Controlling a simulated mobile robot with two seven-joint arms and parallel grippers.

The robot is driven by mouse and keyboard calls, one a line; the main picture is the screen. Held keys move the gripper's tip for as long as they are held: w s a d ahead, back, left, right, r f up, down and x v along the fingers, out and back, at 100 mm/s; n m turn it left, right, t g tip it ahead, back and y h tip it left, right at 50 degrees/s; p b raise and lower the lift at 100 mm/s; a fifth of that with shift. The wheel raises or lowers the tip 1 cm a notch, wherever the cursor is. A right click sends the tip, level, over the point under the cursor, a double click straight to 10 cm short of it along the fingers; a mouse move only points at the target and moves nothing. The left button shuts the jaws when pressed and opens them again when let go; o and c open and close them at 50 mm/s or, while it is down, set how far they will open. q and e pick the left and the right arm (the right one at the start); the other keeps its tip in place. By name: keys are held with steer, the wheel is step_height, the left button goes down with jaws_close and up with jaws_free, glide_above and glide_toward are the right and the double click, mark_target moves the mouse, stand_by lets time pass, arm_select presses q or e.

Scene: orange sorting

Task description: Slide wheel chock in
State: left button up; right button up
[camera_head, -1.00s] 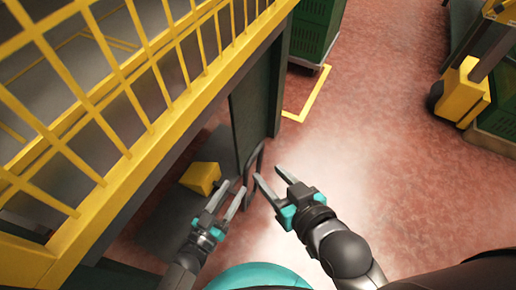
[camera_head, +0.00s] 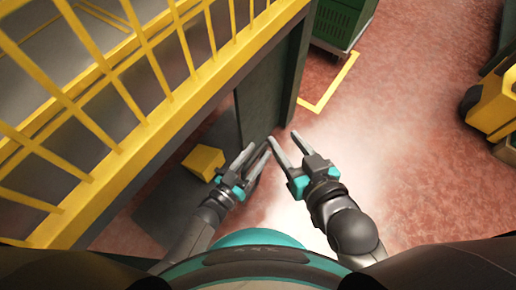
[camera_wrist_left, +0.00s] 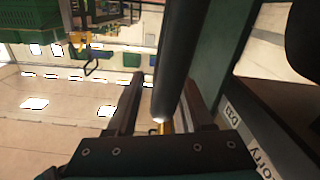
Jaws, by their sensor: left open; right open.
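The yellow wheel chock (camera_head: 203,161) sits low beside the dark upright panel, under the yellow railing. My left gripper (camera_head: 256,152) is open, its fingers pointing up the picture, to the right of the chock and apart from it. My right gripper (camera_head: 285,143) is open and empty, close to the right of the left one. In the left wrist view my left gripper's fingers (camera_wrist_left: 162,98) are spread, with a dark rounded bar (camera_wrist_left: 174,60) between them in the picture. I cannot tell whether they touch it. The chock is not clearly seen there.
The dark green panel (camera_head: 262,102) stands just ahead of my grippers. A yellow railing (camera_head: 150,95) fills the left. A green crate (camera_head: 340,22) is at the top, beside a yellow floor line (camera_head: 330,85). Yellow equipment (camera_head: 492,100) stands at right. Red floor (camera_head: 410,140) between is open.

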arm_select(q)
jaws_close()
stand_by(0.4)
steer(key=shift+s+d, duration=0.1)
steer(key=shift+d, duration=0.05)
stand_by(0.9)
